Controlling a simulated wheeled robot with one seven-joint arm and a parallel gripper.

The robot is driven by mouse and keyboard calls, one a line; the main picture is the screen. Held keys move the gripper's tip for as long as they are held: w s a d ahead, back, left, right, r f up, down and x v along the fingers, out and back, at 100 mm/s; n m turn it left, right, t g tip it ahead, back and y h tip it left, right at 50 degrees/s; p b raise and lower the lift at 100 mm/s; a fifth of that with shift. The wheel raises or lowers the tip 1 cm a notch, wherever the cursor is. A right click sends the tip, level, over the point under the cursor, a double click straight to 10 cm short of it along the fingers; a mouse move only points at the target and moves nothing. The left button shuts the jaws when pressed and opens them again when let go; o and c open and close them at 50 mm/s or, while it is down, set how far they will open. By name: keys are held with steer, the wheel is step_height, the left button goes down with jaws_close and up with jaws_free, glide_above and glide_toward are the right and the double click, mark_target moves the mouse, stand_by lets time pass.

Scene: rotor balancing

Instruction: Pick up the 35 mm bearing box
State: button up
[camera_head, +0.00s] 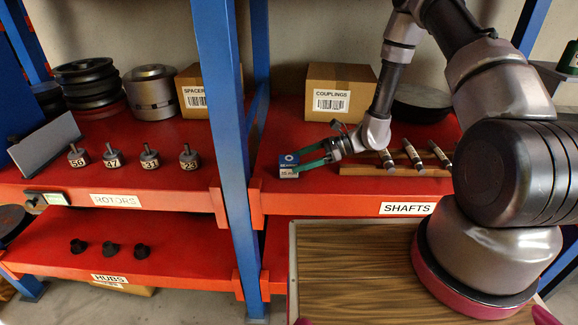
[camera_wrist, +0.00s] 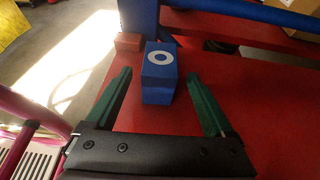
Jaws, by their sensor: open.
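The bearing box (camera_head: 288,167) is a small blue box with a white ring mark and a white label band. It stands on the red shelf near its left end, beside the blue upright. In the wrist view the blue box (camera_wrist: 158,76) lies ahead, between the lines of the two fingers. My gripper (camera_head: 314,157) is open, with green fingers, and reaches in from the right at box height. In the wrist view my gripper (camera_wrist: 160,90) has a finger on each side of the box's near part, with gaps visible. Its size print is too small to read.
Several shafts (camera_head: 413,155) lie on a wooden rack to the right, behind my arm. A COUPLINGS carton (camera_head: 340,92) stands at the back. The blue upright (camera_head: 231,130) is close to the left of the box. A wood-grain board (camera_head: 355,275) is below the shelf.

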mark_target(280, 166)
steer(key=x, duration=0.6)
steer(key=shift+s+a+r, duration=0.1)
steer(key=shift+a+r, duration=0.05)
steer(key=shift+a, duration=0.35)
jaws_close()
